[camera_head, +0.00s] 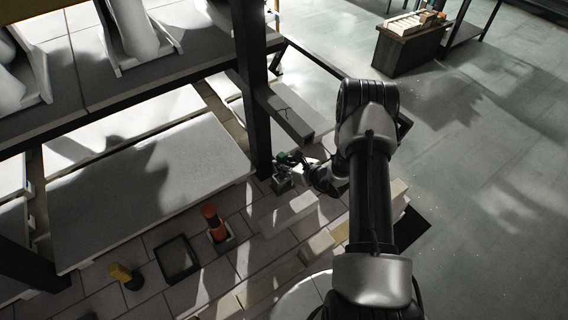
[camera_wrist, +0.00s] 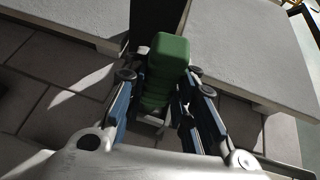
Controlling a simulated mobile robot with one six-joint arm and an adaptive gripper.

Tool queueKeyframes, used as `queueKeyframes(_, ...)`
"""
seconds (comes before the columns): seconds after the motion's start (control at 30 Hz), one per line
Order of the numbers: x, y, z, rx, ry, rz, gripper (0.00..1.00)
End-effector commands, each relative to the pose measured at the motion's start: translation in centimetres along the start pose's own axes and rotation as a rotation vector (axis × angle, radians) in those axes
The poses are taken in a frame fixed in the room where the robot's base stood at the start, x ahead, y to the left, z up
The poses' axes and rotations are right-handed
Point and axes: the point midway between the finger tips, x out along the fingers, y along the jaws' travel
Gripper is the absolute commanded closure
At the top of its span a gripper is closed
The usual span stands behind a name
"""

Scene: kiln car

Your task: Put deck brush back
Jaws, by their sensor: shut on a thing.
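My gripper (camera_head: 303,172) is low over the brick-like deck, beside the dark upright post. In the wrist view its two fingers (camera_wrist: 160,82) are closed around a green, ridged grip (camera_wrist: 168,62). The grip is probably the deck brush's handle; no bristles show clearly. In the head view the green part (camera_head: 284,158) is small, with a grey piece just below it. I cannot tell whether it touches the deck. A square, dark-rimmed frame (camera_head: 163,267) lies on the deck to the left and looks empty.
Pale slabs (camera_head: 150,195) and the dark post (camera_head: 252,90) are close by. Open floor lies to the right.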

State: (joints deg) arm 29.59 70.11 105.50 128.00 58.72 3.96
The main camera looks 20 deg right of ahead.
Motion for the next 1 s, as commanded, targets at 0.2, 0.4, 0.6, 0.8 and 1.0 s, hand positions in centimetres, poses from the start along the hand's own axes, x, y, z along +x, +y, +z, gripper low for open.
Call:
queueKeyframes(0.2,0.02,-0.03,0.02,-0.001,-0.001,0.000,1.00)
queueKeyframes(0.4,0.02,-0.03,0.03,-0.001,-0.001,0.000,0.64)
queueKeyframes(0.6,0.02,-0.02,0.01,-0.001,-0.001,0.000,0.52)
queueKeyframes(0.8,0.02,-0.02,0.00,-0.001,-0.001,0.000,0.52)
queueKeyframes(1.0,0.02,0.00,-0.03,0.000,0.000,0.000,0.52)
